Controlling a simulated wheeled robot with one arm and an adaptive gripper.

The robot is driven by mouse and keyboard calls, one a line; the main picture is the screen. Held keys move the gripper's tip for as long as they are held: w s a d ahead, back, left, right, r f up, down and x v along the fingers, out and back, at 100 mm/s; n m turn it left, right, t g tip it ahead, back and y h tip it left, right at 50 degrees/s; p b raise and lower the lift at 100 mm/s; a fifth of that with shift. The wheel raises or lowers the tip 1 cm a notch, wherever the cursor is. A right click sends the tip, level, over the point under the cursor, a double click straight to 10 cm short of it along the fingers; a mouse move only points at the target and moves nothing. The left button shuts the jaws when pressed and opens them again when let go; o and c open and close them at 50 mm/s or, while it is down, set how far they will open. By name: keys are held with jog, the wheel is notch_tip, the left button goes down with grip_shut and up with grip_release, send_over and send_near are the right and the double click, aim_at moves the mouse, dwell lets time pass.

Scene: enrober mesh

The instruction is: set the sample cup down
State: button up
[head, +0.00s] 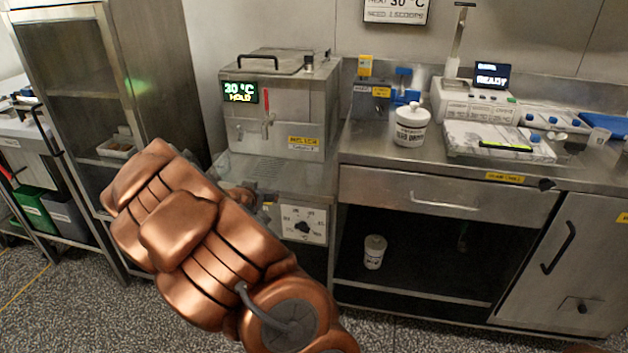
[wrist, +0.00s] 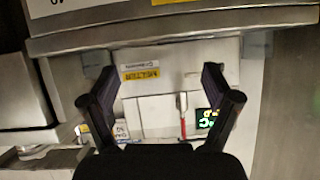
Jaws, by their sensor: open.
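In the wrist view my gripper (wrist: 160,103) is open. Its two dark fingers stand wide apart with nothing seen between them. No sample cup can be made out for certain in either view. In the head view my copper-coloured arm (head: 205,235) covers the area in front of the steel melter tank (head: 270,105), and my fingers are not clearly visible there. The tank shows "30 °C HOLD" and has a red-handled tap (head: 267,112). In the wrist view the tank front, its yellow label (wrist: 140,73) and its lit display (wrist: 207,118) lie beyond the fingers.
A white lidded jar (head: 411,125) stands on the steel counter right of the tank. Another white jar (head: 374,252) stands on the open shelf below. A white instrument (head: 478,103) reading "READY" is at the back right. A tall steel cabinet (head: 110,80) is at left.

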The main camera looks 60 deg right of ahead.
aim_at(315, 166)
jog(key=s+d+m+g+h, duration=0.1)
jog(key=s+d+h, duration=0.1)
jog(key=d, duration=0.1)
jog(key=s+d+m+g+h, duration=0.1)
jog(key=s+d+h, duration=0.1)
jog(key=d, duration=0.1)
jog(key=s+d+m+g+h+b, duration=0.1)
jog(key=s+d, duration=0.1)
jog(key=d, duration=0.2)
jog(key=shift+s+d+h, duration=0.1)
jog(key=shift+s+h, duration=0.2)
jog(key=shift+h, duration=0.1)
jog(key=shift+s+d+r+h, duration=0.1)
jog(key=shift+s+d+h, duration=0.2)
jog(key=shift+s, duration=0.1)
jog(key=shift+w+d, duration=0.2)
jog(key=shift+d, duration=1.7)
jog(key=shift+w+d, duration=0.2)
jog(key=shift+d, duration=1.7)
jog(key=shift+c, duration=0.3)
